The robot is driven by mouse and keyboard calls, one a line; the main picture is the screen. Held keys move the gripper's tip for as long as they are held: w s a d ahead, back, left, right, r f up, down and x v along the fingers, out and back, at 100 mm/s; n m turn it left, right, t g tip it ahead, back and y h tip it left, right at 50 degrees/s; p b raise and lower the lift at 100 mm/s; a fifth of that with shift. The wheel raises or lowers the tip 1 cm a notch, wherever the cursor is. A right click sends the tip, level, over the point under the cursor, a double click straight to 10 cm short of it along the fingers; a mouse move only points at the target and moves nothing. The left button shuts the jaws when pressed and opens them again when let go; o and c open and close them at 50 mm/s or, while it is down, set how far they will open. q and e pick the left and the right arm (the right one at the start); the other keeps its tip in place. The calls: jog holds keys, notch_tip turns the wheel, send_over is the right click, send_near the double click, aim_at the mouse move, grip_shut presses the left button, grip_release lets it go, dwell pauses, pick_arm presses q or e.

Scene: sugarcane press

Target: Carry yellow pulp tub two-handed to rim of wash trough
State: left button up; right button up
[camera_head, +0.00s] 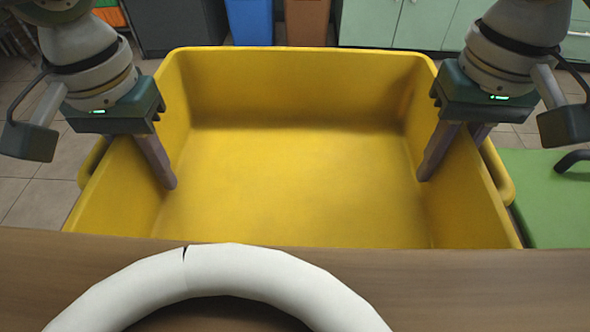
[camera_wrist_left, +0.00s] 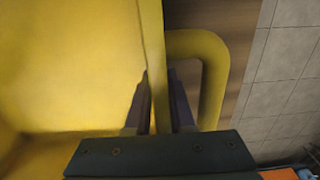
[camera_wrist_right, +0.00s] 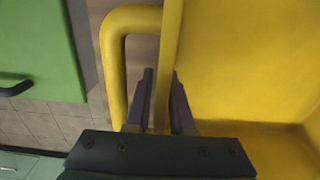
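The large yellow tub (camera_head: 300,180) fills the middle of the head view, open side up and empty inside. My left gripper (camera_head: 165,175) straddles its left wall, one finger inside and one outside; the left wrist view shows the wall pinched between the fingers (camera_wrist_left: 158,85), beside a looped yellow handle (camera_wrist_left: 215,75). My right gripper (camera_head: 428,170) straddles the right wall the same way, with the wall between its fingers (camera_wrist_right: 162,85) beside the other handle (camera_wrist_right: 113,65). The tub's near wall is hidden in the head view. I cannot identify the wash trough.
A brown wooden surface (camera_head: 480,280) with a white curved piece (camera_head: 230,270) spans the near edge. A green panel (camera_head: 550,195) stands close on the right. Blue (camera_head: 248,20) and brown (camera_head: 307,20) bins and pale green cabinets (camera_head: 410,22) are behind. Tiled floor (camera_head: 45,195) shows left.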

pick_arm(q)
jog(key=shift+f, duration=0.15)
pick_arm(e)
jog(key=shift+f, duration=0.2)
pick_arm(q)
grip_shut()
pick_arm(e)
grip_shut()
jog(key=shift+r, duration=0.1)
dwell(0.9)
